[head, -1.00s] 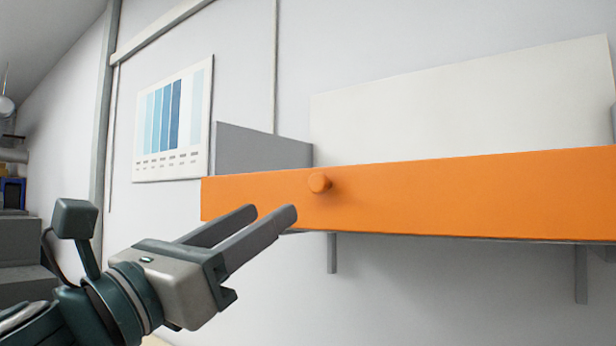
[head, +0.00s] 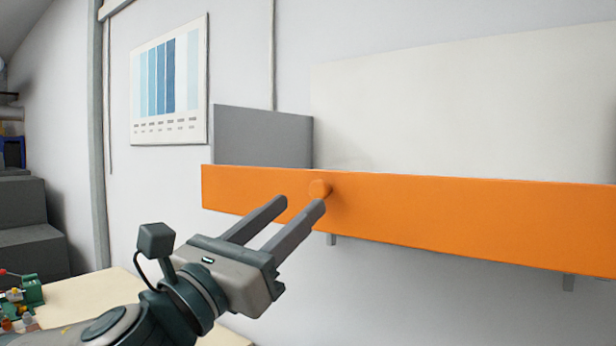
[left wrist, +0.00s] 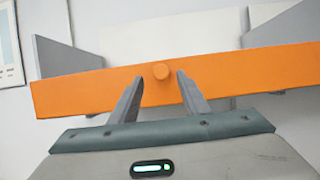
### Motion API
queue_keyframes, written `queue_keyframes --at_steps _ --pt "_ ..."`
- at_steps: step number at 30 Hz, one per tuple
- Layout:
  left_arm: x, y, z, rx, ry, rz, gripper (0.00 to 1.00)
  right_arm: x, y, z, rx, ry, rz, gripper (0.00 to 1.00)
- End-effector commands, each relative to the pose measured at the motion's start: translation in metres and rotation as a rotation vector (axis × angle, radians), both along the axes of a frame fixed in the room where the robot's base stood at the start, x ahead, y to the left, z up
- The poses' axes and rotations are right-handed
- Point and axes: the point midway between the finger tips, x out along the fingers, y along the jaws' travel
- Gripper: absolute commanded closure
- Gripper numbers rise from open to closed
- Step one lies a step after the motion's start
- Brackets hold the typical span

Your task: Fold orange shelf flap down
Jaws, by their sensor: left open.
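The orange shelf flap (head: 450,218) stands upright along the front of a wall shelf and runs off the right edge in the head view. My right gripper is not in view.
A grey side panel (head: 262,136) closes the shelf's left end, and a white back panel (head: 460,105) rises behind the flap. Shelf brackets (head: 568,282) show below. A colour chart (head: 168,85) hangs on the wall. A pale table (head: 100,290) with small items is at lower left.

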Motion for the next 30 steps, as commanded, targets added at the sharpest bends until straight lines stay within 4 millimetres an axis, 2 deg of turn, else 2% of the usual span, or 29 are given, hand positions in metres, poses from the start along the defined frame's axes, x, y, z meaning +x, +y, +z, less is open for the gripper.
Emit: queue_keyframes --at_steps 1,9,22,27,30 --pt "0.007 -0.006 0.007 0.0 0.002 -0.002 0.58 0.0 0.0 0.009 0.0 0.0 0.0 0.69" --pt "0.03 -0.022 0.017 0.0 0.0 0.0 0.58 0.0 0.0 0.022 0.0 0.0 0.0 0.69" --pt "0.035 -0.026 0.017 0.0 0.0 -0.001 0.58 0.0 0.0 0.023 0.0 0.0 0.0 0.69" --pt "0.035 -0.026 0.017 0.0 0.0 -0.001 0.98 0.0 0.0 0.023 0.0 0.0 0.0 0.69" --pt "0.035 -0.026 0.017 0.0 0.0 -0.001 1.0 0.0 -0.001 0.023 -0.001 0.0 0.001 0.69"
